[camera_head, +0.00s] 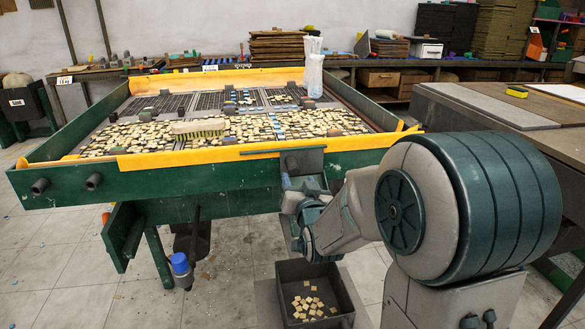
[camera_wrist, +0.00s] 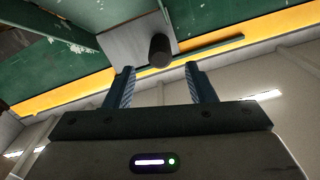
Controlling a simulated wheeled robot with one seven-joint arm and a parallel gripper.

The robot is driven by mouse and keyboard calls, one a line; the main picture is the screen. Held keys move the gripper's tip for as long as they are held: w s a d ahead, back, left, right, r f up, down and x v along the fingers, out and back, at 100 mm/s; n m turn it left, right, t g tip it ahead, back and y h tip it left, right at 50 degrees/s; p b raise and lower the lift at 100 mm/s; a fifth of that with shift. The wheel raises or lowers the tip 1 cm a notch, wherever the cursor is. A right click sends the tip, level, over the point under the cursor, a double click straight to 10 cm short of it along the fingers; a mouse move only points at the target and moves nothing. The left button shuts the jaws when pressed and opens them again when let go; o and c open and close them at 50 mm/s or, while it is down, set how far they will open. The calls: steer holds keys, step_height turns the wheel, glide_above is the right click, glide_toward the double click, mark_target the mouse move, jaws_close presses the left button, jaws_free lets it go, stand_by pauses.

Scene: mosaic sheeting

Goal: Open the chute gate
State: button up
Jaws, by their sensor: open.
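The chute gate (camera_head: 312,160) is a grey plate on the front wall of the green sorting table (camera_head: 150,163). It also shows in the wrist view as a pale plate (camera_wrist: 122,42). A dark round knob (camera_wrist: 160,50) sticks out from it. My gripper (camera_wrist: 158,72) is open and empty, its two blue fingers pointing at the plate. The knob appears between and just beyond the fingertips; I cannot tell whether they touch it. In the head view my gripper (camera_head: 287,183) is just below the knob and partly hidden by my arm.
A dark bin (camera_head: 279,290) with loose tiles stands on the floor below. A thin bar (camera_head: 283,151) runs along the table wall above the gate. Tiles and a brush (camera_head: 198,128) lie on the table. A grey bench (camera_head: 480,105) stands at right.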

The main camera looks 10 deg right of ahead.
mark_target(295, 172)
steer(key=w, duration=0.8)
steer(key=shift+w, duration=0.1)
